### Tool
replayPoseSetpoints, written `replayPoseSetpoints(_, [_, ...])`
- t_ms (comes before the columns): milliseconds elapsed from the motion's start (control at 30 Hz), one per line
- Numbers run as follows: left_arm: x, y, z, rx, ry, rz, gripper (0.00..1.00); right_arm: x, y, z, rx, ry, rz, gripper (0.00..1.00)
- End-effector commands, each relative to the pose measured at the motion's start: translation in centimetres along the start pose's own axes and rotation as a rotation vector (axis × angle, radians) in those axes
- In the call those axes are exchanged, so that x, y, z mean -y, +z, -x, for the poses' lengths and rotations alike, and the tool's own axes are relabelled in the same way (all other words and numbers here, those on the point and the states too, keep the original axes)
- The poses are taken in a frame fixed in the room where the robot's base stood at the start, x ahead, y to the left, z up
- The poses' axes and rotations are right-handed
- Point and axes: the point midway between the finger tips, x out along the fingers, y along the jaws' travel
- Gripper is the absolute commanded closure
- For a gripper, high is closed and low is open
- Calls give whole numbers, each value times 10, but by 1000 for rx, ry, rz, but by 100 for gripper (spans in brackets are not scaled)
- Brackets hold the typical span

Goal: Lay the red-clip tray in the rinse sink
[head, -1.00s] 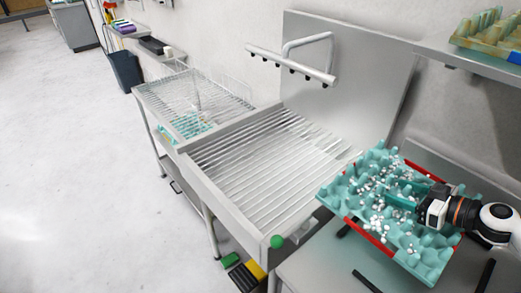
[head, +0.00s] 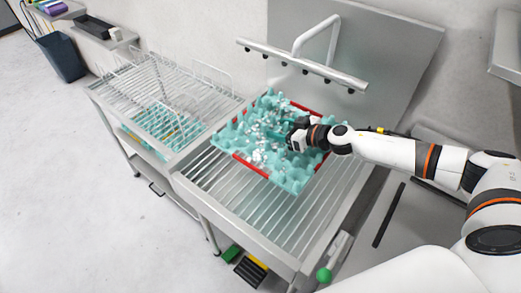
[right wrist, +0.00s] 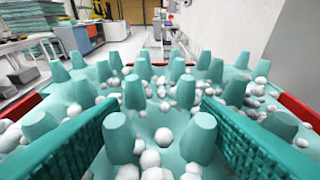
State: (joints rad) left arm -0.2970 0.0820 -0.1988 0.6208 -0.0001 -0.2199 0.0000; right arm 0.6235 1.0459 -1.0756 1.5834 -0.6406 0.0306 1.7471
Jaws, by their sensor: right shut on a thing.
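The red-clip tray (head: 291,181) is teal, with rows of cones, red clips on two opposite edges and many small white bits on it. It is roughly level over the back part of the rinse sink (head: 215,184), a steel basin with a slatted grate. I cannot tell whether it touches the slats. My left gripper is not in view.
A spray bar (head: 300,64) stands behind the tray, close to its far edge. A wire drying rack (head: 165,95) adjoins the sink on the left. The front slats are clear. A green knob (head: 324,275) is at the front right, and pedals (head: 250,268) are on the floor.

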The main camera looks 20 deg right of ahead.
Motion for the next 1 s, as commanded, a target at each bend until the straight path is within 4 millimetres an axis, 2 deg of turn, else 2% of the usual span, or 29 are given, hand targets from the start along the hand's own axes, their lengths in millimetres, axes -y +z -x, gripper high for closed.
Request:
replayPoseSetpoints(33, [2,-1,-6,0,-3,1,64,-1,-13,-4,-4,-1,-5,76])
replayPoseSetpoints(200, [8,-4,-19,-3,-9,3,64,-1,-44,-15,-3,0,-6,76])
replayPoseSetpoints(367, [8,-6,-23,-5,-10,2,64,0,-57,-20,-1,-1,-4,76])
replayPoseSetpoints(600, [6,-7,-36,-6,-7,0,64,-1,-88,-31,-2,-1,-5,76])
replayPoseSetpoints(1000, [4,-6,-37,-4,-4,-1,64,0,-93,-33,-1,-1,-3,76])
